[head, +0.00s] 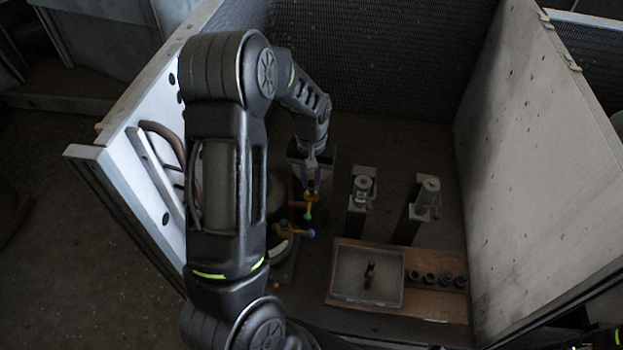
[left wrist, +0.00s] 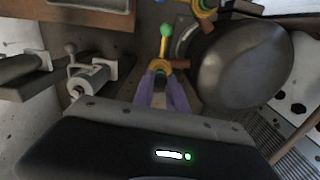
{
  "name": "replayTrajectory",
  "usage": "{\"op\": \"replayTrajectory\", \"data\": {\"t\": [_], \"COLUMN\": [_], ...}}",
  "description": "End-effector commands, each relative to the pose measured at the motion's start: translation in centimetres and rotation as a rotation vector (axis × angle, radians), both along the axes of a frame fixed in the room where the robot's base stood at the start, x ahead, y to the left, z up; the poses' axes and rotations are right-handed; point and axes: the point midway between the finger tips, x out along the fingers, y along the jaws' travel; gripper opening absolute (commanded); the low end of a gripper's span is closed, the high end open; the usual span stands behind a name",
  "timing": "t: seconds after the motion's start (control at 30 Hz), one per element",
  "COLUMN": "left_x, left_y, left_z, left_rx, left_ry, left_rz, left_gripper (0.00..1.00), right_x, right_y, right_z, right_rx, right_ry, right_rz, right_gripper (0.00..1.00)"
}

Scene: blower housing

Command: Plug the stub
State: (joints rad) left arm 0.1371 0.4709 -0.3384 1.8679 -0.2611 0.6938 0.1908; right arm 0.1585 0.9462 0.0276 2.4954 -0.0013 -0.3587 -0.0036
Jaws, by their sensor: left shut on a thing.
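My left gripper (head: 312,184), with purple fingers, is shut on a yellow fitting (head: 308,197) that has a green ball end. In the left wrist view my left gripper (left wrist: 161,84) has its fingertips around the yellow fitting (left wrist: 160,66), and the green ball points away from me. A short brown piece (left wrist: 181,64) shows beside the fitting. A second yellow fitting (head: 288,230) with a blue ball end is just in front. Two grey cylinders, a left one (head: 362,188) and a right one (head: 428,192), stand on dark brackets. I cannot tell which part is the stub.
A grey tray (head: 345,295) with a reddish-brown piece (head: 369,274) lies on a brown board (head: 430,300). Several dark round caps (head: 430,279) sit in a row beside it. A large dark round housing (left wrist: 240,62) is close on the right. High panels enclose the area.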

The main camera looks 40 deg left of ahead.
Motion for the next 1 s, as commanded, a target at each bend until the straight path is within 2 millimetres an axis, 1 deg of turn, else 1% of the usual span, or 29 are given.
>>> {"op": "replayTrajectory", "data": {"t": [0.27, 0.73, 1.0], "left_x": [0.0, 0.0, 0.0], "left_y": [0.0, 0.0, 0.0], "left_z": [-0.4, -0.5, -1.2], "left_rx": [0.000, 0.000, 0.000], "left_ry": [0.000, 0.000, 0.000], "left_rz": [0.000, 0.000, 0.000], "left_gripper": [0.00, 0.00, 0.00], "right_x": [0.0, 0.0, 0.0], "right_y": [0.0, 0.0, 0.0], "right_z": [-0.2, -0.3, -0.8], "right_rx": [0.000, 0.000, 0.000], "right_ry": [0.000, 0.000, 0.000], "right_rz": [0.000, 0.000, 0.000], "right_gripper": [0.00, 0.00, 0.00]}}
